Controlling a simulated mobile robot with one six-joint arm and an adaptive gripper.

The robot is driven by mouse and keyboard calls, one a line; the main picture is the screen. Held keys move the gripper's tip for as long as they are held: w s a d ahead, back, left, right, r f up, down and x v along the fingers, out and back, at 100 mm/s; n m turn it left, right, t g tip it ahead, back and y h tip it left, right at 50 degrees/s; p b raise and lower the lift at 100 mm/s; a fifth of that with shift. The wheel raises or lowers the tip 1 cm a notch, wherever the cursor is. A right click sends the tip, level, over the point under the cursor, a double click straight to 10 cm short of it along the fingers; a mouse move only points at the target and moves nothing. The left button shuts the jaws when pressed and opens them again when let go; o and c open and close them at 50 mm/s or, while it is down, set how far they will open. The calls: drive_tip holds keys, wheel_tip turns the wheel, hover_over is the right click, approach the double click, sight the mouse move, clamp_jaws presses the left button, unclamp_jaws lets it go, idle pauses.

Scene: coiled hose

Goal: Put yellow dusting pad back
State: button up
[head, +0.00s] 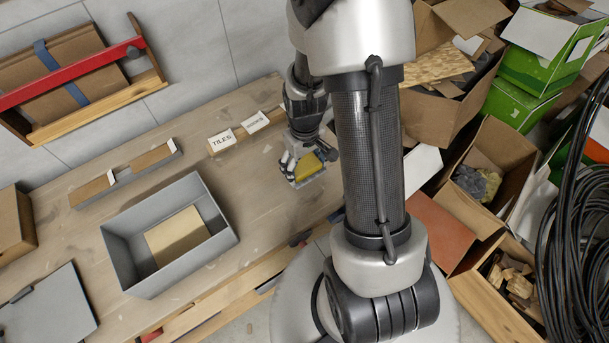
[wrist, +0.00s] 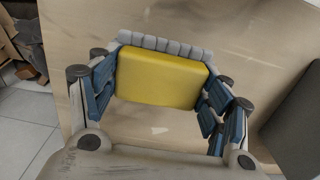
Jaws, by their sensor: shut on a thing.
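The yellow dusting pad (wrist: 162,78) is between the blue-padded fingers of my gripper (wrist: 160,92) in the wrist view. My gripper is shut on it, and a grey ridged strip runs along the pad's far edge. In the head view my gripper (head: 304,160) is over the right part of the wooden bench (head: 150,182), with a little of the yellow pad (head: 309,167) showing. I cannot tell the pad's height above the bench.
A grey bin (head: 122,250) holding a flat tan piece stands at left. White labels, one reading TILES (head: 222,140), stand along the bench's back. A grey divided holder (head: 127,178) is behind the bin. Open cardboard boxes (head: 487,165) and a black coiled hose (head: 568,250) are at right.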

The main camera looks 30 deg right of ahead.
sight(305, 174)
drive_tip(key=shift+f+b, duration=0.75)
drive_tip(key=shift+f, duration=1.4)
drive_tip(key=shift+f, duration=0.1)
drive_tip(key=shift+f, duration=0.15)
drive_tip(key=o, duration=1)
